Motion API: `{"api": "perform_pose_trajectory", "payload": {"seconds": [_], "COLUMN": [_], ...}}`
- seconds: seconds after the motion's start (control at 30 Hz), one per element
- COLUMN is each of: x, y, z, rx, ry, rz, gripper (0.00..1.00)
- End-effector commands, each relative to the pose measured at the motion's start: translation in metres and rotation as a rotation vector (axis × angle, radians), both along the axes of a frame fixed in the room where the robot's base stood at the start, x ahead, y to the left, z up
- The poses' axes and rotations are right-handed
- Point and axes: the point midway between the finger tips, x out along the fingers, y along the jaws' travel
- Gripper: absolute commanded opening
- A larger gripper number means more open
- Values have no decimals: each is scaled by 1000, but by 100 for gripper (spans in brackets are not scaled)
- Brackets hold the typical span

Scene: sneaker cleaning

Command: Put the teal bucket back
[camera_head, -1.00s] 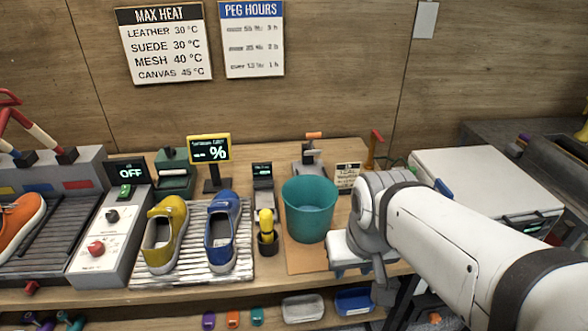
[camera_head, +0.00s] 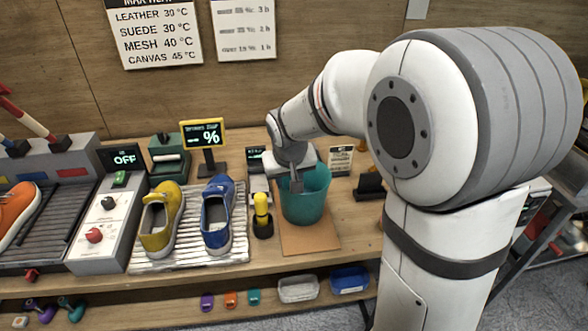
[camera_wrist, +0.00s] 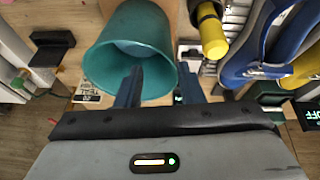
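The teal bucket (camera_head: 306,207) stands upright on the workbench, at the back part of a brown mat (camera_head: 312,240). In the wrist view the bucket (camera_wrist: 105,62) shows its open mouth, with a lighter bluish area inside. My gripper (camera_head: 296,186) is at the bucket's rim, on its left side in the head view. In the wrist view my gripper (camera_wrist: 160,85) has its two fingers apart: one overlaps the bucket's mouth, the other is outside the rim, with the wall between them. Whether a finger touches the wall is not clear.
A yellow bottle in a dark holder (camera_head: 262,215) stands close left of the bucket. A yellow shoe (camera_head: 160,222) and a blue shoe (camera_head: 217,215) lie on a ribbed white tray (camera_head: 190,258). A small sign (camera_head: 340,160) stands behind right. The mat's front is clear.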

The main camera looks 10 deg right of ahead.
Motion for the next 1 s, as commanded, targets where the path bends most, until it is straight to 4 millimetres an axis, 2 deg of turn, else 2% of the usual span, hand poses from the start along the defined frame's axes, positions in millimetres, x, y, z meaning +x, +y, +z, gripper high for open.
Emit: {"api": "perform_pose_trajectory", "payload": {"seconds": [0.03,0.1,0.2,0.57,0.8,1.0], "x": [13,26,37,53,64,68], "y": [8,15,21,20,18,18], "z": [-7,-13,-19,-53,-84,-93], "rx": [-1,-1,-1,-2,0,0], "ry": [-2,-13,-20,-20,-22,-26], "rz": [9,18,24,25,24,25], "gripper": [34,34,34,34,34,34]}}
